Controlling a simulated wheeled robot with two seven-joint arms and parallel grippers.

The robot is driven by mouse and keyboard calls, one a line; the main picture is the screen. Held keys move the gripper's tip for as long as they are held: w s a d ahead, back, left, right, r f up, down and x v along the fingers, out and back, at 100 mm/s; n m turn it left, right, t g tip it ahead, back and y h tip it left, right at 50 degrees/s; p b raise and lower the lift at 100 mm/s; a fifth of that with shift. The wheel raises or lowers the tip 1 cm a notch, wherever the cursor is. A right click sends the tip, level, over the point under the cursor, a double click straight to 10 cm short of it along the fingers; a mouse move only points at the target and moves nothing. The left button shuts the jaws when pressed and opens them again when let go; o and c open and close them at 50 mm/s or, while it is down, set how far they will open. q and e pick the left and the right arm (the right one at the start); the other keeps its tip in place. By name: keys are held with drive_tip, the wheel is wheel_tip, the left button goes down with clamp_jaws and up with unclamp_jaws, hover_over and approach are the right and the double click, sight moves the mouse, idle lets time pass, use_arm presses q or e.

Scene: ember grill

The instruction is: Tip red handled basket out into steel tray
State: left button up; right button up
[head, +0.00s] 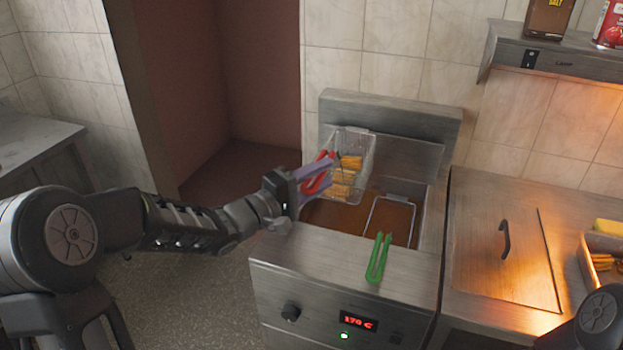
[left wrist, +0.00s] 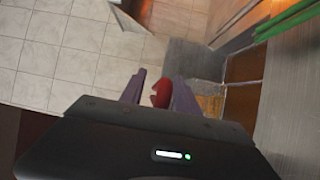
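The red handled basket (head: 348,160) is a wire basket holding golden fried pieces (head: 345,178). It hangs in the air above the left part of the fryer, tilted. My left gripper (head: 318,180) has its purple fingers closed around the red handle, which also shows between the fingers in the left wrist view (left wrist: 161,94). The steel tray (head: 595,250) is at the right edge of the head view, partly cut off, with fried pieces and a yellow item in it. My right gripper is out of view; only a piece of my right arm shows at the lower right.
The fryer (head: 325,265) has brown oil and a second basket with a green handle (head: 378,258) in its right part. A steel counter with a black-handled lid (head: 504,240) lies between fryer and tray. A lamp shelf (head: 560,58) with containers overhangs the counter.

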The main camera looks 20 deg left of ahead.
use_arm(q)
drive_tip(key=shift+c, duration=0.4)
clamp_jaws()
idle(0.9)
idle(1.6)
drive_tip(key=shift+r+p, duration=2.35)
drive_tip(key=shift+r, duration=0.2)
drive_tip(key=shift+s, duration=0.1)
